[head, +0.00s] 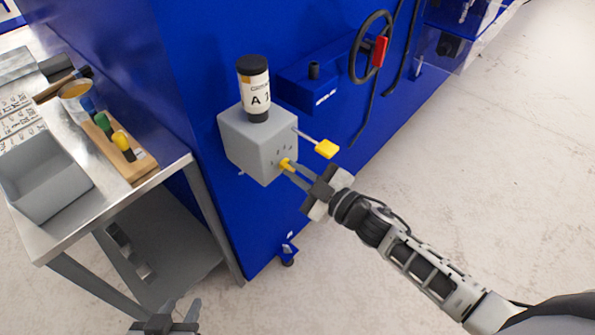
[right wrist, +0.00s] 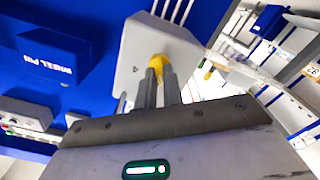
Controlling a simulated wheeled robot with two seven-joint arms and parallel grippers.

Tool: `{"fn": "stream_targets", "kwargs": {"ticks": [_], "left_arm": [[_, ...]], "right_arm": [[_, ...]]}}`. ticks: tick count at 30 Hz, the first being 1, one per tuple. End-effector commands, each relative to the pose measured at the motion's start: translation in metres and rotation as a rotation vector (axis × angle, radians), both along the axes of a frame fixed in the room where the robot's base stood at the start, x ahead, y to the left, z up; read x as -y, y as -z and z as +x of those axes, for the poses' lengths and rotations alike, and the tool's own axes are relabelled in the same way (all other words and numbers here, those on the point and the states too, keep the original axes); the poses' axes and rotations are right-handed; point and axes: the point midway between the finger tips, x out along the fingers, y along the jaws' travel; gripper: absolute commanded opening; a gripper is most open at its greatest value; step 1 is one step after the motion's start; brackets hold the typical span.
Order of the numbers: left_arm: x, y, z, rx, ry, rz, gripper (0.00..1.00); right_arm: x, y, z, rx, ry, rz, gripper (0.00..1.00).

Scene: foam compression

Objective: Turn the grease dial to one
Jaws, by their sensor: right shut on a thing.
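The grease box (head: 245,139) is a grey block on the blue machine's side, with a labelled cartridge (head: 254,88) on top. A yellow grease dial (head: 285,163) sits low on its front face among small dark marks; the number it points to is too small to tell. My right gripper (head: 291,169) is shut on the dial. In the right wrist view its fingers pinch the yellow dial (right wrist: 157,66) against the grey box (right wrist: 138,48). My left gripper (head: 170,318) is at the bottom edge, away from the box, partly out of frame; its opening is unclear.
A yellow-ended lever (head: 326,149) sticks out of the box just above my right gripper. A steel cart (head: 128,194) at left carries a grey bin (head: 44,182) and a wooden rack (head: 125,154). A black handwheel (head: 365,47) is at upper right. Floor at right is clear.

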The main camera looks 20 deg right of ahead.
Motion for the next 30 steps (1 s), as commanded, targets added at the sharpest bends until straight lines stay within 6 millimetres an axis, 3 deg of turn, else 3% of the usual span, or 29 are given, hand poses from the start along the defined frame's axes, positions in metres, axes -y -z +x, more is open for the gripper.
{"fn": "stream_targets", "kwargs": {"ticks": [15,30], "left_arm": [[0.0009,0.0059,-0.0015,-0.005,0.003,-0.001,0.36],[0.0017,0.0054,-0.0009,-0.001,0.005,-0.002,0.36]], "right_arm": [[-0.0006,0.0023,-0.0011,0.199,0.000,-0.313,0.00],[-0.0005,0.0024,-0.0012,0.253,0.000,-0.400,0.00]]}}
